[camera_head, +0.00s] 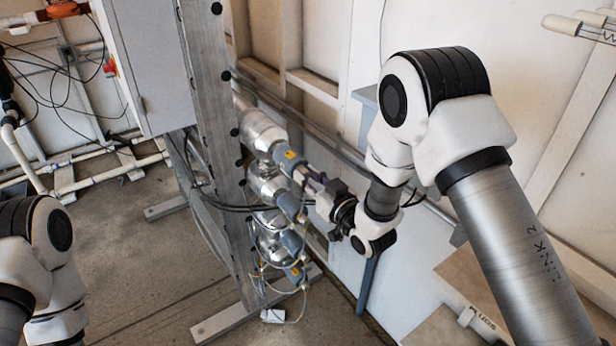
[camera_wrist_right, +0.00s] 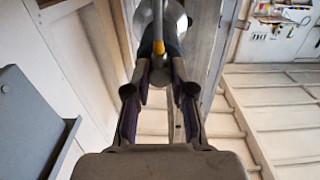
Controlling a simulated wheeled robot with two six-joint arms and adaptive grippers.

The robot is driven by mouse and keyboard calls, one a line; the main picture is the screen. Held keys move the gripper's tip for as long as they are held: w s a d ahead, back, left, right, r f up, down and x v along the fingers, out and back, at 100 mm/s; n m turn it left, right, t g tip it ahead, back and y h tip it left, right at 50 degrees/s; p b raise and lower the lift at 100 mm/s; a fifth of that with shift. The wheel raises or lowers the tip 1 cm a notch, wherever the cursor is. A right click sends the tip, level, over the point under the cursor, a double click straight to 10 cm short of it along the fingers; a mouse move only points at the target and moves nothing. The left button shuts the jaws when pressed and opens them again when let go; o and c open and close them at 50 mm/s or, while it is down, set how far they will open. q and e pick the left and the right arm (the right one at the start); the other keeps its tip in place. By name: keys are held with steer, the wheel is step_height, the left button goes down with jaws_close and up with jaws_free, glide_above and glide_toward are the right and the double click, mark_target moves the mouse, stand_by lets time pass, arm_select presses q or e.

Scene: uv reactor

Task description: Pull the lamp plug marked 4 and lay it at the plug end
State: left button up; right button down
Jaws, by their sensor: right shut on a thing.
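Several grey lamp plugs with orange labels sit in a column at the ends of the silvery reactor tubes (camera_head: 262,134) in the head view. My right gripper (camera_head: 308,180) is at the top lamp plug (camera_head: 289,161), coming from the lower right. In the right wrist view its two fingers (camera_wrist_right: 160,75) are shut on this dark plug, which has a yellow part (camera_wrist_right: 158,47) and a grey cable. The plug still lines up with the shiny tube end behind it. I cannot read its number. My left gripper is out of view.
A metal post (camera_head: 222,120) stands left of the tubes, with a grey cabinet (camera_head: 147,62) beside it. Black and white cables hang around the lower plugs (camera_head: 294,273). A pale wall lies behind. Lamp tubes (camera_head: 578,26) hang at upper right.

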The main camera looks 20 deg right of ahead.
mark_target(307, 177)
steer(key=shift+v, duration=2.55)
